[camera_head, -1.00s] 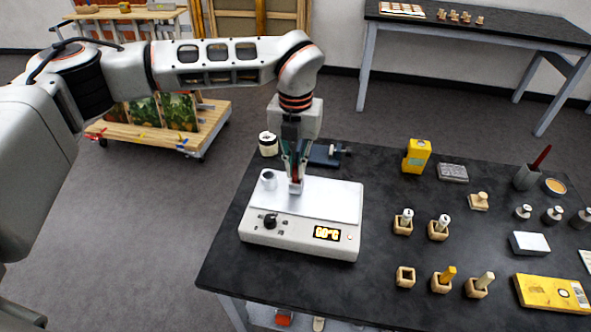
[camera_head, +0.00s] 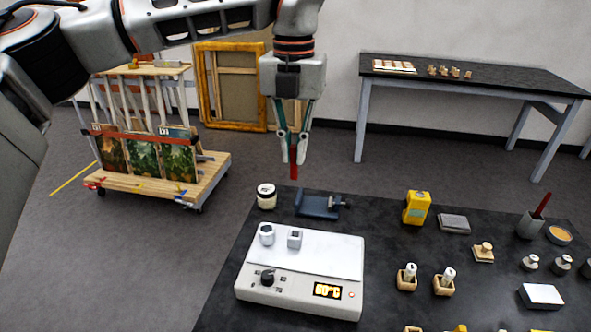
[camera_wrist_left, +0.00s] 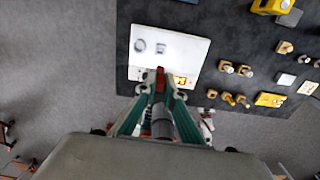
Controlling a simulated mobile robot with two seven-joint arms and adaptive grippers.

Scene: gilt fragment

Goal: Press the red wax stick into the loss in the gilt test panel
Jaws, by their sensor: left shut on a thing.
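My left gripper (camera_head: 297,148) is shut on the red wax stick (camera_head: 294,171) and holds it upright, tip down, in the air above the far edge of the dark bench. The red stick also shows between the fingers in the left wrist view (camera_wrist_left: 160,82). A white hot plate (camera_head: 338,259) below reads about 60°C and carries a small square metal block (camera_head: 295,238) and a round metal cup (camera_head: 267,235). I cannot surely pick out the gilt test panel; a flat orange-and-pale patterned piece (camera_head: 393,65) lies on the rear table. My right gripper is out of view.
A blue clamp (camera_head: 318,205) and a jar (camera_head: 266,196) stand behind the hot plate. A yellow box (camera_head: 417,208), wooden holders (camera_head: 443,287) and weights (camera_head: 530,262) stand to the right. Bare floor separates the bench from the rear table (camera_head: 480,85) and the painting trolley (camera_head: 160,187).

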